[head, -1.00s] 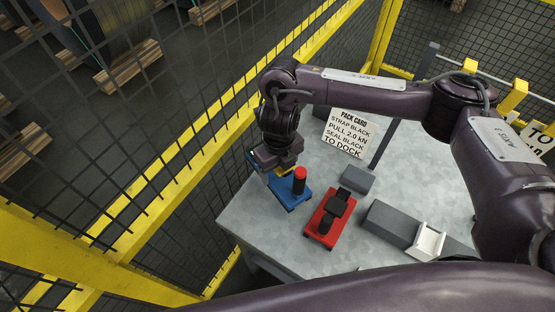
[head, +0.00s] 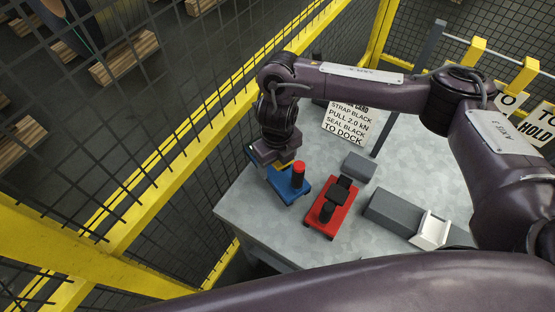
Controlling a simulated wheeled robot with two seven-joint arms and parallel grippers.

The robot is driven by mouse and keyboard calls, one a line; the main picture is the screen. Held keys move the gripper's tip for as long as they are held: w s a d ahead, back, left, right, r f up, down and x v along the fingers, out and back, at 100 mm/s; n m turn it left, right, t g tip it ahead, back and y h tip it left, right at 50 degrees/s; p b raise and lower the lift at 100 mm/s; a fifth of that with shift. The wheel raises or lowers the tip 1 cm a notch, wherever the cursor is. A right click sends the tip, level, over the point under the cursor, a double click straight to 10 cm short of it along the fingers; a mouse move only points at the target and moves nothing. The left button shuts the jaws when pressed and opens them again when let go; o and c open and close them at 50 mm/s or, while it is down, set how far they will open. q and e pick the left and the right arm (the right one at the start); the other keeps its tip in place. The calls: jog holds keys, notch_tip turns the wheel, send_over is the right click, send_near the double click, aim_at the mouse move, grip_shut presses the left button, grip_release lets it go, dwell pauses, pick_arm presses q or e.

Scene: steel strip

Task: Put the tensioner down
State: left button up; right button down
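A blue tool with a red-topped black post, apparently the tensioner (head: 293,186), is near the table's left edge. It seems to rest on the grey tabletop (head: 255,215) or be very close to it; I cannot tell if a gap remains. My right gripper (head: 284,165), on the arm from the right, is directly over its rear part, with a bit of yellow showing between them. Its fingers are hidden, so I cannot see whether they grip. A red tool with black parts (head: 319,214) stands to the right, apart from the blue one. My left gripper is out of view.
A grey block (head: 359,166) lies behind the red tool. A longer dark grey block (head: 392,211) and a white holder (head: 429,231) are to the right. A pack card (head: 346,124) stands at the back. Yellow-framed mesh fencing (head: 170,170) runs close along the left.

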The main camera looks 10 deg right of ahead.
jog(key=shift+f+b, duration=1.8)
jog(key=shift+f, duration=0.35)
jog(key=shift+f, duration=0.25)
jog(key=c, duration=0.5)
grip_release()
jog(key=o, duration=0.3)
jog(key=shift+o, duration=0.2)
jog(key=shift+s+f, duration=0.15)
jog(key=shift+r, duration=4.05)
